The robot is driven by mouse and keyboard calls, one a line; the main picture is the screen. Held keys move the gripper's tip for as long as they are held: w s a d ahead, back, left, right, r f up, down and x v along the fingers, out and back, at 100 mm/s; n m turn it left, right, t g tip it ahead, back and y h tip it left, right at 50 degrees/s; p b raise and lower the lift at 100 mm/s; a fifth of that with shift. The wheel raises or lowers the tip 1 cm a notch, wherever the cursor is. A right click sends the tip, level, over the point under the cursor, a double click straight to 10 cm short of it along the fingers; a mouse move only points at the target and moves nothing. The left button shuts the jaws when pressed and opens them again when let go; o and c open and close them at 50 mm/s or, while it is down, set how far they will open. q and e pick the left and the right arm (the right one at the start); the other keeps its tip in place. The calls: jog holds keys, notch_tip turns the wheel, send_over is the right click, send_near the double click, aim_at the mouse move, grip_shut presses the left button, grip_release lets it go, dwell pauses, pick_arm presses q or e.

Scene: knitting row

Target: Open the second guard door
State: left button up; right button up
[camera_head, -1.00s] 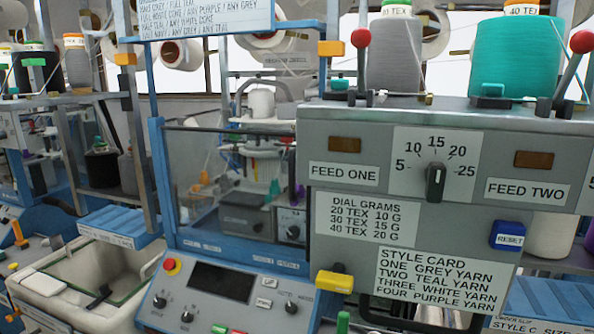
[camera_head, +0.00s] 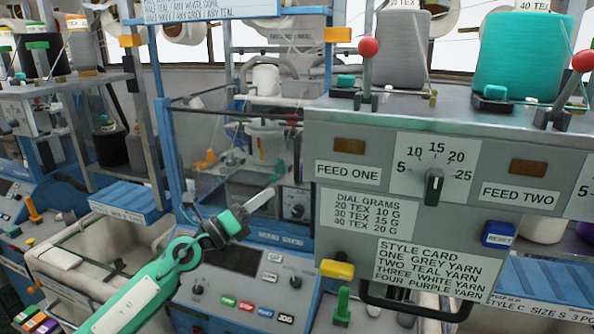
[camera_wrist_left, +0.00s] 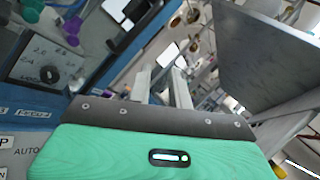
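A clear guard panel (camera_head: 205,165) with a dark top rail stands in a blue frame on the middle machine in the head view. It looks closed, and I cannot tell for certain whether it is the second guard door. My left gripper (camera_head: 262,198) is in front of this panel's lower right part, just above the control console. Its two fingers (camera_wrist_left: 161,82) stand apart in the left wrist view, with nothing visible between them. I cannot tell whether a fingertip touches the panel. My right gripper is not in view.
The grey feed unit (camera_head: 393,268), with a dial (camera_head: 434,187), stands close to the right of my left gripper. A yellow block (camera_head: 337,269) and black bar handle (camera_head: 415,312) are on its lower front. The console (camera_head: 215,285) with coloured buttons lies below. An open bin (camera_head: 85,260) is left.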

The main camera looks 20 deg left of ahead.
aim_at(297, 177)
pick_arm(q)
jog(key=w+a+r+m+g+y, duration=0.2)
jog(key=a+r+m+g, duration=0.15)
jog(key=m, duration=0.35)
jog(key=shift+w+a+r+p+x, duration=0.15)
jog(key=shift+p+x, duration=1.05)
jog(key=shift+x, duration=1.1)
jog(key=shift+w+a+r+p+x, duration=0.15)
jog(key=shift+p+x, duration=1.05)
jog(key=shift+x, duration=1.1)
jog(key=shift+w+a+r+p+x, duration=0.15)
jog(key=shift+p+x, duration=1.05)
jog(key=shift+x, duration=1.1)
jog(key=shift+s, duration=0.1)
grip_shut()
